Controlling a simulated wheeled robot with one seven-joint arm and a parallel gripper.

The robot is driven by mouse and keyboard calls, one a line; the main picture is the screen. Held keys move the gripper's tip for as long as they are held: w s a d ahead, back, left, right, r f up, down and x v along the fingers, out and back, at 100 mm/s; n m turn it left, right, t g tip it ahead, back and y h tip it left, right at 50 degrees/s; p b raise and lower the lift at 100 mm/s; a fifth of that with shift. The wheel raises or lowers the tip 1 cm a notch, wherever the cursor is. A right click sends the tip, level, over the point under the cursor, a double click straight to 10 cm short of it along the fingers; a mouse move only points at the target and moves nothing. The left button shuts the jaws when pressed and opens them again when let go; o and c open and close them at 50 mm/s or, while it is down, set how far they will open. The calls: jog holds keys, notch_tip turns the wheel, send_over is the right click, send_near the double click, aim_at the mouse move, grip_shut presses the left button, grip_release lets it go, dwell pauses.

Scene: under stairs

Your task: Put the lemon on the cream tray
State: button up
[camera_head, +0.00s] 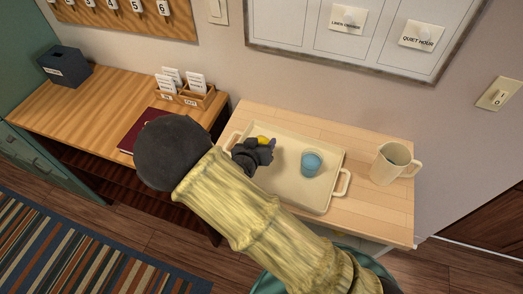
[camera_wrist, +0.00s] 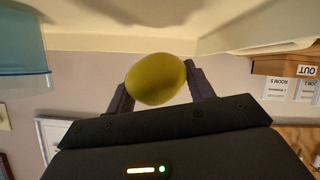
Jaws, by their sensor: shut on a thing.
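The yellow lemon (camera_head: 264,140) is held between the two fingers of my gripper (camera_head: 268,147). In the wrist view the lemon (camera_wrist: 156,79) sits between the dark fingertips of my gripper (camera_wrist: 157,84), one on each side. The cream tray (camera_head: 322,196) has two handles and lies on the light wooden table. My gripper is over the left part of the tray; whether the lemon touches the tray cannot be told. My arm hides the tray's front left part.
A blue cup (camera_head: 311,164) stands on the tray, right of my gripper, and shows in the wrist view (camera_wrist: 22,40). Left are a wooden desk (camera_head: 92,103), a dark red book (camera_head: 141,133) and a wooden card holder (camera_head: 190,97).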

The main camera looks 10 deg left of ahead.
jog(key=shift+f+p, duration=0.35)
jog(key=shift+f, duration=1.75)
jog(key=o, duration=1.4)
jog(key=shift+f, duration=0.1)
jog(key=shift+s+a+r, duration=0.2)
jog(key=shift+s+r, duration=0.1)
jog(key=shift+s, duration=0.2)
jog(key=b+v, duration=0.1)
jog(key=v, duration=1)
jog(key=shift+d+r, duration=0.1)
